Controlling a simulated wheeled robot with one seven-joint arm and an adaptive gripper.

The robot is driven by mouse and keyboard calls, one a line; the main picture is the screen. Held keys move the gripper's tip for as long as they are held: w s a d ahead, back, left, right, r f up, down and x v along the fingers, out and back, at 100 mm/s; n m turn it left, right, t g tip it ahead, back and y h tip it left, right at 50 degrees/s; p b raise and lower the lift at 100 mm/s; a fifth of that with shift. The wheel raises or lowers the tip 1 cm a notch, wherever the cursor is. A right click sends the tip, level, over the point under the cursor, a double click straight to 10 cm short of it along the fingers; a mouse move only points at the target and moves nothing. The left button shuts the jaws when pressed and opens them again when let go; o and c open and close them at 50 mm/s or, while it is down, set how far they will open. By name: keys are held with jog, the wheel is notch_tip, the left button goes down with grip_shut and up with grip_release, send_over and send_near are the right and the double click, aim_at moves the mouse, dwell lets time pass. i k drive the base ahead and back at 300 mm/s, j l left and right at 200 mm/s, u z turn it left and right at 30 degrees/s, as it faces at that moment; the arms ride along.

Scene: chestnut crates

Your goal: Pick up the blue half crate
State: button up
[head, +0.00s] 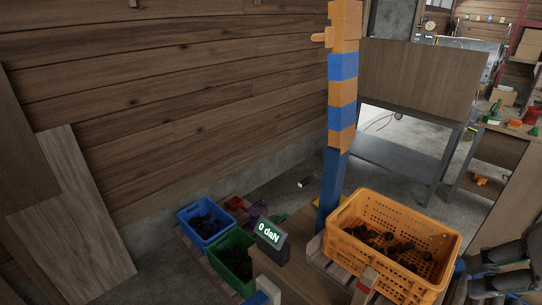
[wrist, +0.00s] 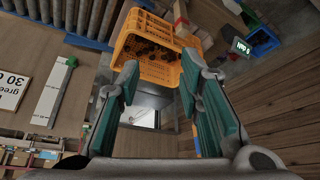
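The blue half crate (head: 192,232) stands low on the left in the head view, near the foot of the plank wall, with dark chestnuts in it. A green crate (head: 217,257) stands in front of it, close by. My gripper (wrist: 160,76) shows in the wrist view with its two teal-padded fingers wide apart and nothing between them. It is well away from the blue half crate.
An orange crate (head: 365,258) with chestnuts stands at the right. A tall blue and orange post (head: 333,185) rises beside it. A display (head: 268,235) reading "0 daN" stands between the crates. A grey-legged table (head: 400,155) is behind. Boards lean at the left.

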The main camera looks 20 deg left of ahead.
aim_at(203, 225)
jog(key=u, duration=1.2)
jog(key=i+j+u, duration=0.6)
jog(key=i, duration=0.25)
jog(key=i+j+u, duration=0.15)
jog(key=i+u, duration=0.15)
jog(key=i, duration=0.15)
jog(key=i+j+u, duration=0.1)
jog(key=i+u, duration=0.2)
jog(key=i, duration=0.15)
jog(key=i+z, duration=0.1)
jog(key=i, duration=0.5)
jog(key=i+j, duration=0.2)
jog(key=i, duration=0.35)
jog(key=i+l+z, duration=0.1)
jog(key=z, duration=0.35)
jog(key=i+z, duration=0.3)
jog(key=z, duration=0.15)
jog(key=i+z, duration=0.2)
jog(key=z, duration=0.25)
jog(key=i+j+z, duration=0.15)
jog(key=z, duration=0.3)
jog(key=i+z, duration=0.3)
jog(key=z, duration=0.15)
jog(key=i+j+z, duration=0.25)
jog(key=z, duration=0.2)
